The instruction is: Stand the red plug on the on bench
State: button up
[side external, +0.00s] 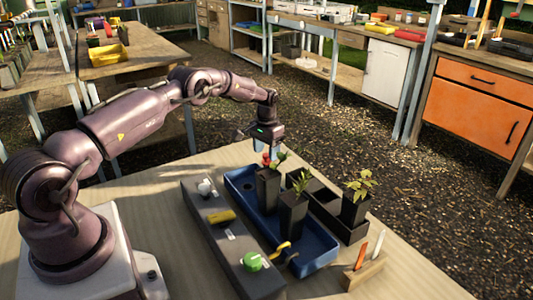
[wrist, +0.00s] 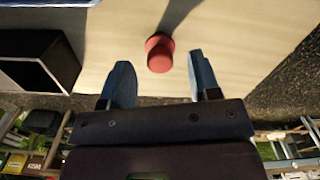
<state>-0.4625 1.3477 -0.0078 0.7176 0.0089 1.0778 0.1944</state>
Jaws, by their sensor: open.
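The red plug (wrist: 160,54) rests on the pale wooden bench top (wrist: 115,45). It shows a narrower and a wider round part; I cannot tell for sure whether it is upright or tilted. In the wrist view it lies between and beyond the two blue fingers of my gripper (wrist: 159,64), with space on both sides. In the side view my gripper (side external: 267,150) is open and points down at the far end of the blue tray (side external: 318,250). Red shows just below the fingers there, partly hidden by a potted plant.
Black pots (side external: 293,215) with seedlings stand in and beside the blue tray. A dark grey bar (side external: 232,255) carries a white knob, a yellow piece and a green knob (side external: 252,261). A wooden holder (side external: 363,273) with upright labels stands at the front right. A black box (wrist: 30,65) is left of my fingers.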

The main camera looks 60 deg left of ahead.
notch_tip(320, 180, up, 12)
jog(key=shift+f, duration=0.2)
jog(key=s+d+r+m+t, duration=0.1)
jog(key=s+d+r+t, duration=0.1)
jog(key=s+d+r, duration=0.4)
jog(key=s+d+r+m+t, duration=0.1)
jog(key=s+d+r, duration=0.6)
jog(key=s+d, duration=0.4)
jog(key=s+d+r+m+t, duration=0.1)
jog(key=s+d+r, duration=0.5)
jog(key=s, duration=0.9)
jog(key=shift+d+r+t, duration=0.2)
jog(key=shift+d+t, duration=0.6)
jog(key=shift+d, duration=0.45)
